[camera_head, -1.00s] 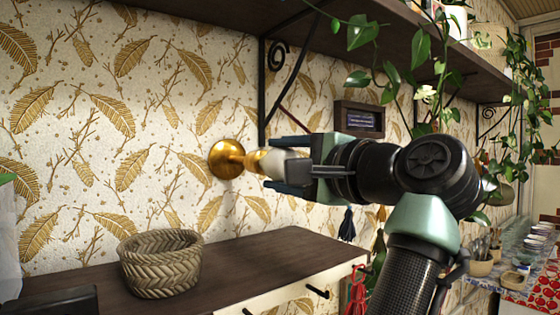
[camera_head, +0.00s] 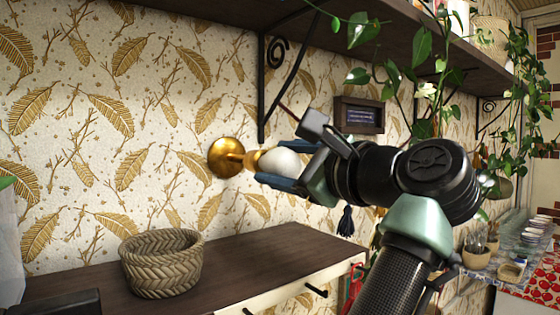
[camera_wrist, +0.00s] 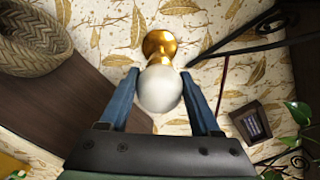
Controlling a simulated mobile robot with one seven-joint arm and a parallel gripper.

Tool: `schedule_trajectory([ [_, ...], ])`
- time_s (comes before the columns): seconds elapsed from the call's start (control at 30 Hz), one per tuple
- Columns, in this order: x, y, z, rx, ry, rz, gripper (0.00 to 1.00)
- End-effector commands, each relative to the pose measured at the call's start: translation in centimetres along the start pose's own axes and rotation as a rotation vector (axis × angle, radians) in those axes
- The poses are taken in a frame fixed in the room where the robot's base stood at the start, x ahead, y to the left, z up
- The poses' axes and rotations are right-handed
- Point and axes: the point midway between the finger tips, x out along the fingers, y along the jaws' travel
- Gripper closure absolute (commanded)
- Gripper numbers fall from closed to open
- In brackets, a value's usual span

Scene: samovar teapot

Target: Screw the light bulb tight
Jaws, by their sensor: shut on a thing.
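The white light bulb (camera_head: 281,159) sits at the end of a brass wall socket (camera_head: 227,158), pointing out from the wall. The bulb's globe also shows in the wrist view (camera_wrist: 159,90), with the round brass base plate behind it. My gripper (camera_wrist: 160,78) is shut on the bulb, with one blue finger on each side of the globe. In the head view my gripper (camera_head: 285,165) comes from the right, rolled so that the fingers sit at a slant. The bulb's screw thread is not visible.
A dark shelf (camera_head: 400,35) with a black bracket (camera_head: 264,90) and hanging plants is above my arm. A small framed display (camera_head: 360,115) is on the wall. A woven basket (camera_head: 160,263) stands on the dark cabinet top (camera_head: 255,258) below. The wall left of the socket is clear.

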Motion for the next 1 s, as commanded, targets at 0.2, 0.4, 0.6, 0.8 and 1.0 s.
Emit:
schedule_trajectory([
  [0.2,-0.05,-0.09,-0.02,0.008,0.0,-0.003,0.92],
  [0.4,-0.05,-0.07,-0.04,0.008,0.0,-0.003,0.92],
  [0.6,-0.03,-0.03,-0.04,0.007,0.0,-0.001,0.06],
  [0.8,-0.01,0.0,-0.03,0.007,0.0,0.0,0.06],
  [1.0,-0.83,0.12,-0.21,0.006,0.0,-0.002,0.06],
])
